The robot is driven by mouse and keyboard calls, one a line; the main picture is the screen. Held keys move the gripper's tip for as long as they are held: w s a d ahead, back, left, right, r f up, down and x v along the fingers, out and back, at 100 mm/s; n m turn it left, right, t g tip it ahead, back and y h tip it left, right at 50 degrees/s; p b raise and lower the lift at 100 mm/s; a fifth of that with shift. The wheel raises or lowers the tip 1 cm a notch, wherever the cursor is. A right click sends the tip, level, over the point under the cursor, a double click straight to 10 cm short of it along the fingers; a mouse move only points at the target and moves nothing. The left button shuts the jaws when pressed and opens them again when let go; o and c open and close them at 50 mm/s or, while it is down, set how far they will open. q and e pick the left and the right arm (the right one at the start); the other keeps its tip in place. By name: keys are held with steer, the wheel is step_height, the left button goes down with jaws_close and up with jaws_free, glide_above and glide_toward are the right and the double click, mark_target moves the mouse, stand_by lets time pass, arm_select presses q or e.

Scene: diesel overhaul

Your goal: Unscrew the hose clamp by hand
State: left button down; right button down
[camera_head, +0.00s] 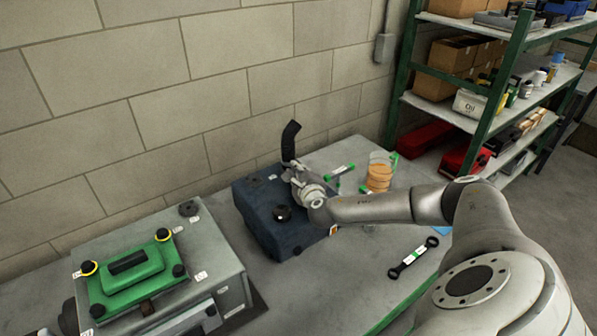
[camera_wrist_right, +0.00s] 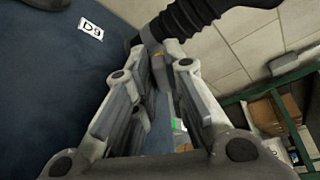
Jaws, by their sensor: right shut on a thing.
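A black hose (camera_head: 290,140) rises from the dark blue tank (camera_head: 262,222). In the right wrist view the hose (camera_wrist_right: 185,18) crosses the top, beyond my fingertips. My right gripper (camera_head: 291,172) is at the hose's lower end, over the tank's back edge. My left gripper is not in view.
A black cap (camera_head: 282,213) stands on the tank. A beaker of orange liquid (camera_head: 379,175), green-ended tools (camera_head: 340,171) and a black wrench (camera_head: 412,258) are on the bench. A green-covered grey unit (camera_head: 128,272) stands at left. The wall is close behind the hose.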

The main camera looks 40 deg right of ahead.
stand_by(0.3)
steer(key=c, duration=1.5)
jaws_free()
steer(key=shift+f, duration=0.1)
steer(key=shift+o, duration=0.2)
